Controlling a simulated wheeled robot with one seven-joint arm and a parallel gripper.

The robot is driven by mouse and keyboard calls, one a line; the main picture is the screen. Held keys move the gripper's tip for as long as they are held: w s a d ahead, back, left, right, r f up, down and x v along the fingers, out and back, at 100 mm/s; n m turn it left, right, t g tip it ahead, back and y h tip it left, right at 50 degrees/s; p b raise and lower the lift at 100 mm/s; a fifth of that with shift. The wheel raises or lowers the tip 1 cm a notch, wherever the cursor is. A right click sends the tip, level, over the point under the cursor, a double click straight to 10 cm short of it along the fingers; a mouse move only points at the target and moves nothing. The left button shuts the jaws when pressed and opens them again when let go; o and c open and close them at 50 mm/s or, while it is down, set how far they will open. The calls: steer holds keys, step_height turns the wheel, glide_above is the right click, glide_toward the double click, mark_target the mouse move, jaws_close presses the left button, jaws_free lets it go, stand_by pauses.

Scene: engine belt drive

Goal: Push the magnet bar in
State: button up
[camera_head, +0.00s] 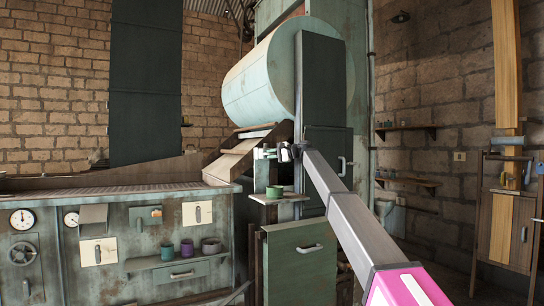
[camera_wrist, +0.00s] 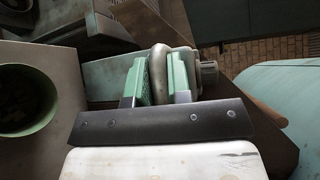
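My gripper (camera_head: 268,153) is at the end of my outstretched arm, just above a small shelf beside the dark column. In the wrist view its two green-padded fingers (camera_wrist: 160,82) stand close on either side of a rounded grey bar (camera_wrist: 158,70), which fills the gap between them. The bar seems to be the magnet bar; its lower end is hidden by the fingers and the dark gripper plate. A pale green block and a ridged grey knob (camera_wrist: 208,72) are right behind the fingers. How far the bar sticks out cannot be told.
A green cup (camera_head: 274,192) stands on the small shelf (camera_head: 281,199) below my gripper; its open top shows at the left of the wrist view (camera_wrist: 52,125). A large pale drum (camera_head: 265,85) hangs above. A wooden chute (camera_head: 232,160) lies to the left.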

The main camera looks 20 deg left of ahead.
steer(key=shift+o, duration=0.3)
steer(key=shift+w+a, duration=0.15)
steer(key=shift+a, duration=0.05)
steer(key=shift+d, duration=0.15)
steer(key=d+r, duration=0.1)
steer(key=d, duration=0.9)
steer(key=shift+w+d+r, duration=0.25)
steer(key=shift+d, duration=0.05)
